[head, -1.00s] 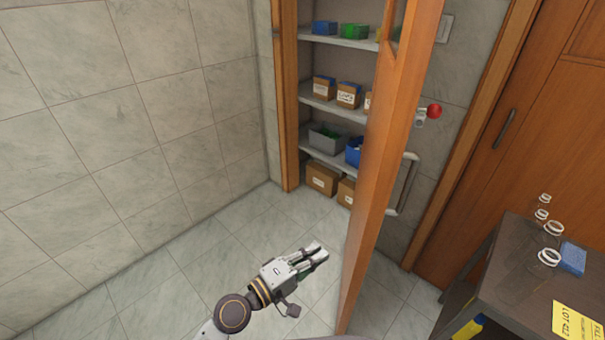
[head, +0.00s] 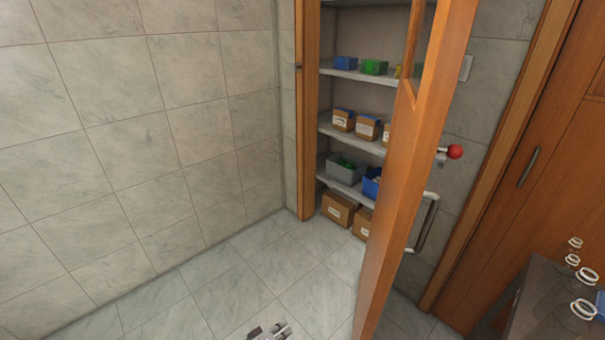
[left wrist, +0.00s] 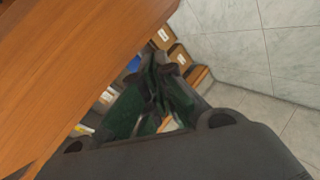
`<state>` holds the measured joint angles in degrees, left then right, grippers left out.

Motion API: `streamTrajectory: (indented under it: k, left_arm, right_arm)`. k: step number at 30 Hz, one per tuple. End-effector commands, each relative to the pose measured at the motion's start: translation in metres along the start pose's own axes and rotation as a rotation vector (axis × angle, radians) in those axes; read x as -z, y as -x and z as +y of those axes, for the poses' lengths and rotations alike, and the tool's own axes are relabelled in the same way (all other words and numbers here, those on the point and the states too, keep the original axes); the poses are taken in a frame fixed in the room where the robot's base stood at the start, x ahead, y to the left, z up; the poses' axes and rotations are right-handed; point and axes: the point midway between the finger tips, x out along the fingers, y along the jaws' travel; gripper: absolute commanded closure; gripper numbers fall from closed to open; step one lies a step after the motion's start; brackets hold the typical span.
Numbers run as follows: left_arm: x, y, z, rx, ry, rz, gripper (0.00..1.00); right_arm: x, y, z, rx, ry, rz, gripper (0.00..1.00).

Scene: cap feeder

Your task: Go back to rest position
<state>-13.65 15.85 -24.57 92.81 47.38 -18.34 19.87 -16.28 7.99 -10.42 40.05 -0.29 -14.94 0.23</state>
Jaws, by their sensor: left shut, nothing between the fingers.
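My left gripper (head: 280,328) shows at the bottom edge of the head view, cut off by the frame. It is shut and empty, above the tiled floor and left of the open wooden door (head: 408,190). In the left wrist view its dark fingers (left wrist: 165,98) are together with nothing held. The door's panel (left wrist: 75,65) fills the upper left of that view, near the gripper. My right gripper is in neither view.
Behind the door stands a cupboard with shelves (head: 352,76) of boxes and bins. A dark table (head: 535,290) with several clear jars (head: 575,262) is at the lower right. A red knob (head: 455,152) and a handle (head: 428,222) stick out from the door. Floor (head: 240,275) at left is clear.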

Motion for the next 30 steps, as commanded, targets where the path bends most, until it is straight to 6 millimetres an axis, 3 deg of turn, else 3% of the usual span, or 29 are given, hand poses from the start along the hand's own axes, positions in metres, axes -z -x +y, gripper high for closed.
streamTrajectory:
  k: [3, 14, 21, 30]
  left_arm:
    - [-0.010, -0.001, -0.054, 0.098, -0.059, -0.006, 1.00]
    - [-0.054, 0.024, -0.204, 0.369, -0.248, -0.082, 1.00]
    - [-0.096, 0.060, -0.292, 0.525, -0.372, -0.181, 1.00]
    - [-0.161, 0.125, -0.384, 0.681, -0.515, -0.356, 1.00]
  right_arm:
    - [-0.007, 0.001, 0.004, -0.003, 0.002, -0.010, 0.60]
    - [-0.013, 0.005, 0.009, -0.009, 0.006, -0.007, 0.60]
    - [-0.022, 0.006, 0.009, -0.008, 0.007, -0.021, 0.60]
    - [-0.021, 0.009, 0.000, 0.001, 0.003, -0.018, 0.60]
